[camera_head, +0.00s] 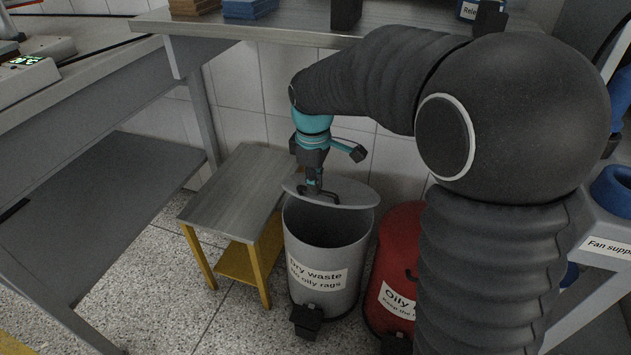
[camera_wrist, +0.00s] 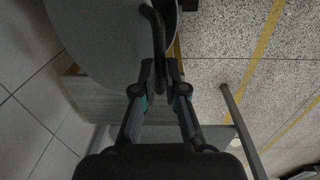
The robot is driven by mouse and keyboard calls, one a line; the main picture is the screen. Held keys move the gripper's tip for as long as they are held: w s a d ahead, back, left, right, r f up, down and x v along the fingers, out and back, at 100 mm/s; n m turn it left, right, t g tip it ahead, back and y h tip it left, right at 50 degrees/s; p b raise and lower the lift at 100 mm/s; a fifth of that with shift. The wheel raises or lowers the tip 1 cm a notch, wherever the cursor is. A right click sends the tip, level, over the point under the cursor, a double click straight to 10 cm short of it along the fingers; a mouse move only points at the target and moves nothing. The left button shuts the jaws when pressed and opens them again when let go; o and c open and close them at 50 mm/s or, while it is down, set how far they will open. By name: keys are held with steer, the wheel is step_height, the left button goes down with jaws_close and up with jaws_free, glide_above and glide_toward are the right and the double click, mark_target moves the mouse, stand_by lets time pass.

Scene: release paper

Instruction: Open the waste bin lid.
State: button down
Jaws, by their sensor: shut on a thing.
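The grey waste bin (camera_head: 310,250) stands on the floor with a label reading "Dry waste, No oily rags" and a dark pedal at its foot. Its round grey lid (camera_head: 350,193) is above the rim and tilted, and the bin's dark inside shows below it. My gripper (camera_head: 313,186) is over the lid's left part, shut on the lid's dark handle. In the wrist view the fingertips (camera_wrist: 161,68) close on the curved handle (camera_wrist: 158,35), with the lid (camera_wrist: 95,40) beside it. The lid's far edge connection is hidden.
A small grey-topped table (camera_head: 235,185) with yellow legs stands just left of the bin. A red bin (camera_head: 398,260) stands close on the right, partly behind my arm. A workbench (camera_head: 270,25) overhangs behind, against a tiled wall.

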steer(key=shift+w+r, duration=0.15)
steer(key=shift+w, duration=0.1)
steer(key=shift+d, duration=0.2)
steer(key=c, duration=1.2)
jaws_free()
steer(key=shift+w+d, duration=0.1)
